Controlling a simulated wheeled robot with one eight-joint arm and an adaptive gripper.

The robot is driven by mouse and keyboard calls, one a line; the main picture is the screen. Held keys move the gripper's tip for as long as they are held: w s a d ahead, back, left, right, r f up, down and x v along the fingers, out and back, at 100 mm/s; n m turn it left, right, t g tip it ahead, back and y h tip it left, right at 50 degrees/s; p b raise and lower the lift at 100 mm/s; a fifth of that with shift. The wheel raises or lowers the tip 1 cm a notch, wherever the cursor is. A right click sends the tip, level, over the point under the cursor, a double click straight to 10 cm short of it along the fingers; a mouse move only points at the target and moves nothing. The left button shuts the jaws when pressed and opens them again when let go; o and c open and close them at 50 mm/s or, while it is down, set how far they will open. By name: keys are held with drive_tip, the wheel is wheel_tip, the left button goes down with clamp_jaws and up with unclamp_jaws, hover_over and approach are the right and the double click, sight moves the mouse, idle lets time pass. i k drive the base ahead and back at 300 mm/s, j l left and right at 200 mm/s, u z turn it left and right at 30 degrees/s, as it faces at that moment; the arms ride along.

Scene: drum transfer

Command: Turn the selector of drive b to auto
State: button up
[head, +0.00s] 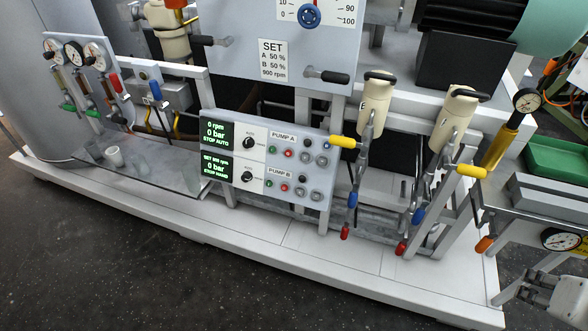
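The control panel (320,149) faces me in the middle of the head view. Its lower row is labelled PUMP B, and I take its black selector knob (247,177) as that of drive b. The pointer direction is too small to read surely. The lower green-text display (216,168) seems to read 0 bar, STOP HAND. The PUMP A selector (248,143) sits just above, with a display reading STOP AUTO. What looks like my gripper (524,291) is at the bottom right, far from the panel and touching nothing there. Its finger opening is unclear.
Two cream-topped valve units (372,95) with coloured handles stand right of the panel. A yellow-tipped lever (342,141) juts over the panel's right edge. A gauge (562,239) is above my gripper. The floor in front is clear.

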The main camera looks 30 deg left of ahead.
sight(247, 175)
drive_tip(key=z, duration=1.1)
drive_tip(key=k+j+z, duration=0.2)
drive_tip(key=k+j, duration=0.25)
drive_tip(key=j, duration=0.15)
drive_tip(key=k+j, duration=0.6)
drive_tip(key=j, duration=0.15)
drive_tip(key=k+j, duration=1.25)
drive_tip(key=j, duration=0.25)
drive_tip(key=k+j, duration=0.65)
drive_tip(key=j, duration=0.1)
